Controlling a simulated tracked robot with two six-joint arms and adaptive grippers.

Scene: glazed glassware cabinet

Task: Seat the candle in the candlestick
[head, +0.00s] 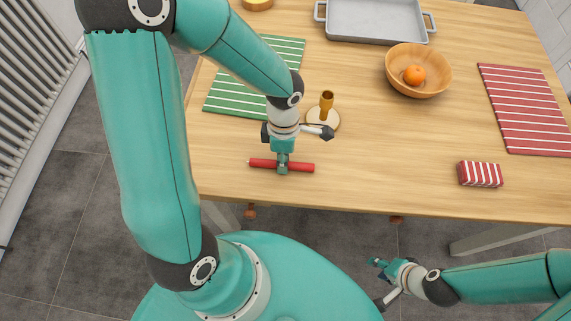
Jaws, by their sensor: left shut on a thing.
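The red candle (299,167) lies level, pointing left and right, near the table's front left. My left gripper (282,170) is shut around its middle. I cannot tell whether the candle touches the table or is just above it. The candlestick (326,104) has a brass-coloured upright cup on a round pale base, standing just behind and to the right of the gripper. Part of its base is hidden by my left gripper. My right gripper (377,263) is low in front of the table edge, away from the candle; its finger opening is too small to tell.
A green striped mat (240,98) lies left behind my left arm. A grey tray (372,30) and a wooden bowl (430,85) with an orange (414,75) stand at the back. The table's front middle is clear.

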